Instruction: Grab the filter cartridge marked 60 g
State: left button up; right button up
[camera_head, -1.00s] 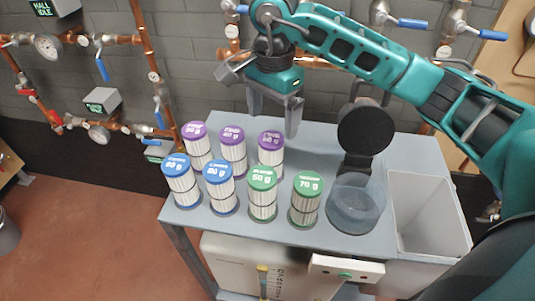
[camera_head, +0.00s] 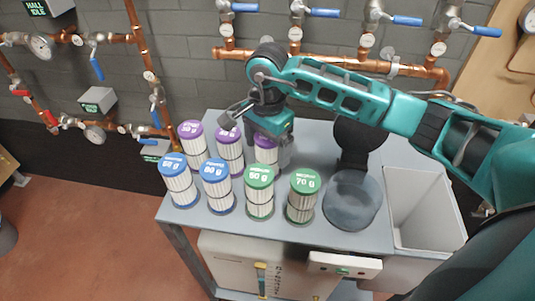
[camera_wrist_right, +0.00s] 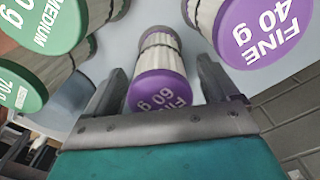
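The purple-lidded cartridge marked FINE 60 g (camera_wrist_right: 158,88) shows between the fingers of my right gripper (camera_wrist_right: 160,88) in the right wrist view. The fingers are open, with a gap beside the lid. In the head view this cartridge is the right one of the purple row (camera_head: 265,153), partly hidden by my right gripper (camera_head: 268,145), which is lowered over it from above. A purple cartridge marked FINE 40 g (camera_wrist_right: 262,28) stands beside it. My left gripper is out of view.
Two blue-lidded cartridges (camera_head: 215,188) and two green-lidded ones (camera_head: 259,192) stand in the front row on the grey table (camera_head: 405,155).

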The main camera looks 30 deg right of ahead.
jog(key=c, duration=1.2)
